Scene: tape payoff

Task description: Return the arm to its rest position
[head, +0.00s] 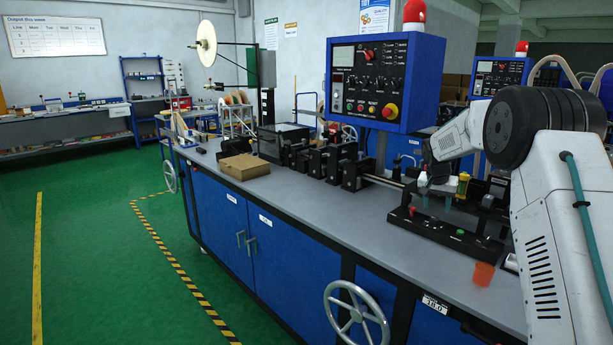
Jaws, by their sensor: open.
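My white arm (555,210) with its black joint rises at the right and bends over the bench. Its forearm reaches left and down to my gripper (437,198), which hangs over the black fixture (445,235) on the bench's right part. The fingers look apart and I see nothing held between them. A small yellow and green part (462,187) stands just right of the fingers. I cannot tell whether the fingers touch the fixture.
The blue control box (385,82) with a red lamp stands behind the fixture, close to my forearm. An orange cup (484,274) stands near the bench's front edge. A cardboard box (244,166) and black machine units (328,162) stand farther left. The green floor at left is clear.

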